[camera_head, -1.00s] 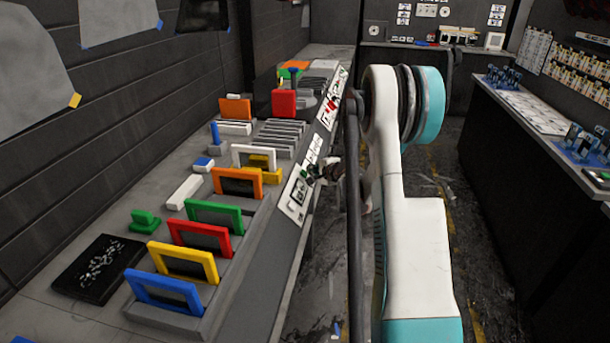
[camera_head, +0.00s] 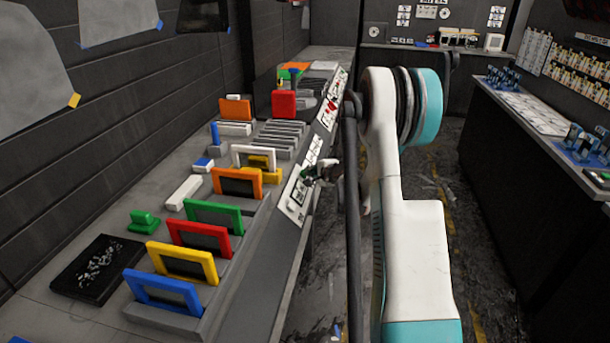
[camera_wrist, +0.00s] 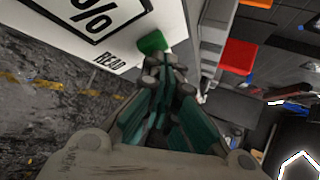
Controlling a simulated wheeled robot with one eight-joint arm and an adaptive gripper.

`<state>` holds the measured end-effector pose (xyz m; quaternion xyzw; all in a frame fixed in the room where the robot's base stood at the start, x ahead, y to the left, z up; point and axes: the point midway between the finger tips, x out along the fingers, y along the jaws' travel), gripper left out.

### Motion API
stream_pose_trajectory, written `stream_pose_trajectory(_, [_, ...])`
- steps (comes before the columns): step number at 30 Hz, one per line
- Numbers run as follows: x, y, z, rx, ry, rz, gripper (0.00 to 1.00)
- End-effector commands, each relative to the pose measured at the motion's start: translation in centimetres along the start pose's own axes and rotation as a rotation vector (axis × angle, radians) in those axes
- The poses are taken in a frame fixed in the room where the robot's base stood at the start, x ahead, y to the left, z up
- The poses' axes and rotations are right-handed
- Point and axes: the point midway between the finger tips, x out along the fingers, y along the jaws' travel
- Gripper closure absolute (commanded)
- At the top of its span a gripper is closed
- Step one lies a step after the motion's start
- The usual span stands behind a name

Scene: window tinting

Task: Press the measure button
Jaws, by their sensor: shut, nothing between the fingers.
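A green button (camera_wrist: 152,42) sits on a white panel beside the printed word READ and a boxed percent sign in the wrist view. No label reading "measure" is legible. My gripper (camera_wrist: 170,62) is shut and empty, its fingertips right at the button's lower edge; whether they touch or press it I cannot tell. In the head view my gripper (camera_head: 322,174) is small, in front of the white panel (camera_head: 291,207) on the bench's sloped front.
The bench (camera_head: 80,313) on the left holds coloured frames such as a blue frame (camera_head: 163,284), a green block (camera_head: 143,222) and a black tray (camera_head: 97,270). More white cards line its front edge. A counter (camera_head: 545,125) stands right. The floor aisle between is open.

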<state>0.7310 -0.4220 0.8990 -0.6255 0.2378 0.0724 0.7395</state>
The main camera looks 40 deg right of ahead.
Motion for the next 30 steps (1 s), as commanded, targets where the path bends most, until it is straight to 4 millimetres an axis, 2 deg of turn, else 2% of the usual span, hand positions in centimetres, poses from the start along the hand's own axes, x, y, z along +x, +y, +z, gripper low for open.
stream_pose_trajectory(18, [0.3, 0.2, 0.2, 0.0, -0.001, 0.0, 1.0])
stream_pose_trajectory(30, [-0.8, -0.6, -0.6, 0.001, 0.0, 0.001, 1.0])
